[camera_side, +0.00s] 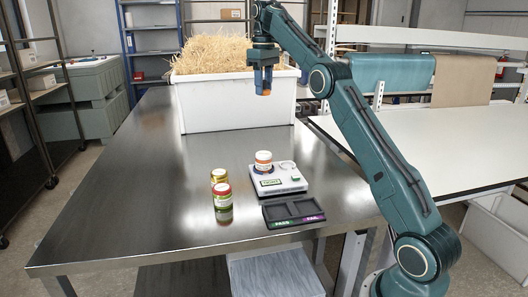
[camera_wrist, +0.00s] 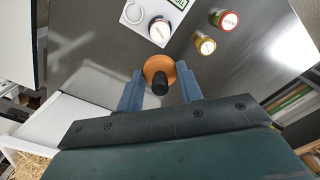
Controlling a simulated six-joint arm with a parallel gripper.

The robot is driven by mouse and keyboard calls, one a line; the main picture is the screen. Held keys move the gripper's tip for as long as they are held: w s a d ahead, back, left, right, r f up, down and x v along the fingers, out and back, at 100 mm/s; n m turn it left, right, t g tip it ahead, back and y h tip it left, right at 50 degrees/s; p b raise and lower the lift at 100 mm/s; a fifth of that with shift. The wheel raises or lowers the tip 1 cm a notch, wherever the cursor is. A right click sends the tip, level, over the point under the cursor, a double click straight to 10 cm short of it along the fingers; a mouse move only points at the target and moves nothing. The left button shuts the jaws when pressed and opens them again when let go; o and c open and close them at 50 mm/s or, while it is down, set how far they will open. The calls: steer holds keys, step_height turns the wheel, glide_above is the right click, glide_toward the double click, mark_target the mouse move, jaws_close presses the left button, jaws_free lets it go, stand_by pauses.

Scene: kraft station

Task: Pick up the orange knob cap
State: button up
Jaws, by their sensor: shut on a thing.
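The orange knob cap (camera_wrist: 160,66) shows in the wrist view as an orange disc with a dark knob, between the fingertips of my gripper (camera_wrist: 160,88). In the side view my gripper (camera_side: 265,88) points down in front of the straw-filled white bin, well above the table. The orange cap (camera_side: 266,92) shows as a small orange patch at its fingertips. The fingers are shut on the cap and hold it in the air.
A white scale (camera_side: 280,182) carries a white jar with an orange band (camera_side: 263,162). Red-lidded (camera_side: 222,197) and gold-lidded (camera_side: 218,177) jars stand left of it. A dark pass/fail tray (camera_side: 294,211) lies in front. The white bin (camera_side: 230,106) stands behind. The table's left side is clear.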

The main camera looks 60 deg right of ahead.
stand_by(0.8)
steer(key=shift+d+f, duration=0.3)
steer(key=shift+f, duration=0.15)
steer(key=s+d+f, duration=0.1)
steer(key=d+f, duration=0.3)
steer(key=f, duration=0.5)
glide_toward(288, 166)
steer(key=shift+a+r, duration=0.15)
steer(key=shift+f, duration=0.2)
steer(key=shift+f, duration=2.55)
steer(key=shift+f, duration=0.75)
